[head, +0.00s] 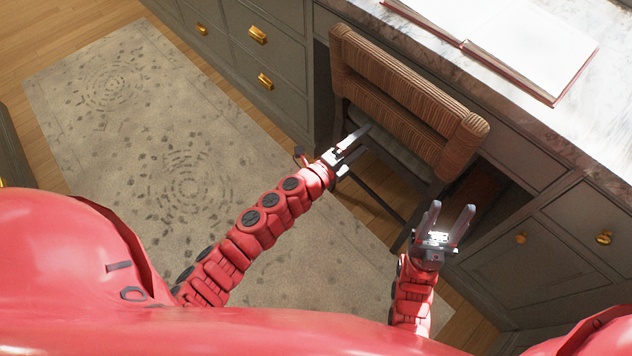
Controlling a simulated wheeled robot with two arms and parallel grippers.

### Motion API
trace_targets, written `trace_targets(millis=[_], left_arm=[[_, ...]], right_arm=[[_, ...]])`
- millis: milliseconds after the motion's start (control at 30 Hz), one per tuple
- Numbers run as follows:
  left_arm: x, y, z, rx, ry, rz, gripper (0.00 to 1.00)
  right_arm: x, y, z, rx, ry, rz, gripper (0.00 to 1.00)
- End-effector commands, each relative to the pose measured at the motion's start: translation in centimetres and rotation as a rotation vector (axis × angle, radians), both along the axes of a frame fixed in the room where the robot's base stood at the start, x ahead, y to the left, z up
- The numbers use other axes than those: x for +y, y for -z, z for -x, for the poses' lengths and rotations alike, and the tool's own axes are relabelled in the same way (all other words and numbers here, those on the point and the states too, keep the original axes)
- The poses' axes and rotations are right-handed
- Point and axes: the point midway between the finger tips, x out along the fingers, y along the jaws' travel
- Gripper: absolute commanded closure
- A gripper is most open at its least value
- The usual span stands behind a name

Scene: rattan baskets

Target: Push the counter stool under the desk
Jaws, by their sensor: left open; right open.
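The counter stool (405,98) has a woven rattan back and dark legs. It stands at the knee opening of the desk (600,135), its back towards me and its seat partly hidden behind the back. My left gripper (358,142) is open and empty, close to the left part of the stool, below its back; I cannot tell if it touches. My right gripper (450,212) is open and empty, fingers pointing up the picture, below the right end of the stool's back and apart from it.
An open book (535,48) lies on the marble desktop. Grey drawers with brass knobs (258,35) flank the opening on both sides. A patterned beige rug (150,130) covers the wood floor at left, with clear room there.

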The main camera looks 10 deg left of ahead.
Motion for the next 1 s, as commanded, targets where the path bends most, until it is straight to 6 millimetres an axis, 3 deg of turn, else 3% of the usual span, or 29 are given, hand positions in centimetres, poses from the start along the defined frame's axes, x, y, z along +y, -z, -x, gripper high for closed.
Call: trace_targets(millis=[300,767,867,967,1000], left_arm=[[2.6,-0.3,3.6,-0.003,0.0,0.002,0.0],[2.5,-0.9,4.4,0.01,0.02,0.05,0.0],[1.8,-2.7,6.1,0.041,0.089,0.199,0.0],[1.4,-7.0,8.7,0.057,0.197,0.469,0.0],[1.7,-9.4,10.0,0.045,0.246,0.597,0.0]], right_arm=[[0.0,0.2,0.0,0.0,0.0,0.0,0.5],[0.0,-0.3,0.0,0.0,0.0,0.0,0.5],[0.0,-1.3,0.0,0.0,0.0,0.0,0.5],[0.0,-2.9,0.0,0.0,0.0,0.0,0.5],[0.0,-3.6,0.0,0.0,0.0,0.0,0.5]])
